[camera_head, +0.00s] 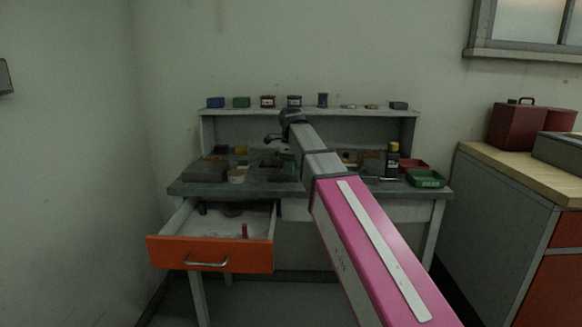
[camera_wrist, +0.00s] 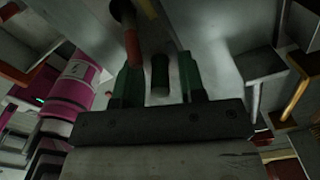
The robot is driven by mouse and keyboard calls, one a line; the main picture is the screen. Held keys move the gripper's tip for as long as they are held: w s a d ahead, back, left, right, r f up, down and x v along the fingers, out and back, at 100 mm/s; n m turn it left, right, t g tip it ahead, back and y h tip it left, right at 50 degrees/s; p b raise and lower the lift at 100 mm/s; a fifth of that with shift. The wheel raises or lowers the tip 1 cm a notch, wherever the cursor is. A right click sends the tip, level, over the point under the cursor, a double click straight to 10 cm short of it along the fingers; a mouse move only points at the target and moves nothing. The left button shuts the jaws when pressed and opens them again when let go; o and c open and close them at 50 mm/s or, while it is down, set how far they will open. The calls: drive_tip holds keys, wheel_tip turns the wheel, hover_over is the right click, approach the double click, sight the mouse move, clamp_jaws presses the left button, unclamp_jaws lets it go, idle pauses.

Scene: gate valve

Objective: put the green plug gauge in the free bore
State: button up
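In the wrist view a green cylinder (camera_wrist: 160,75), which looks like the green plug gauge, shows between the two fingers of my gripper (camera_wrist: 160,82). The fingers are apart, with a visible gap on each side of the cylinder. A dark round opening (camera_wrist: 122,10) shows at the top of the wrist view, partly cut off; I cannot tell whether it is the free bore. A red rod (camera_wrist: 131,42) lies in line just beyond the left finger. In the head view my gripper (camera_head: 274,138) is over the bench; the plug gauge cannot be made out there.
The workbench (camera_head: 190,189) has a back shelf (camera_head: 345,112) with several small boxes. Its orange-fronted drawer (camera_head: 165,253) is open, with a red peg (camera_head: 244,231) inside. A green tray (camera_head: 427,179) and a dark bottle (camera_head: 392,160) stand at the bench's right.

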drive_tip(key=shift+r, duration=0.1)
wheel_tip(320, 180, up, 11)
drive_tip(key=shift+r, duration=0.55)
idle(0.5)
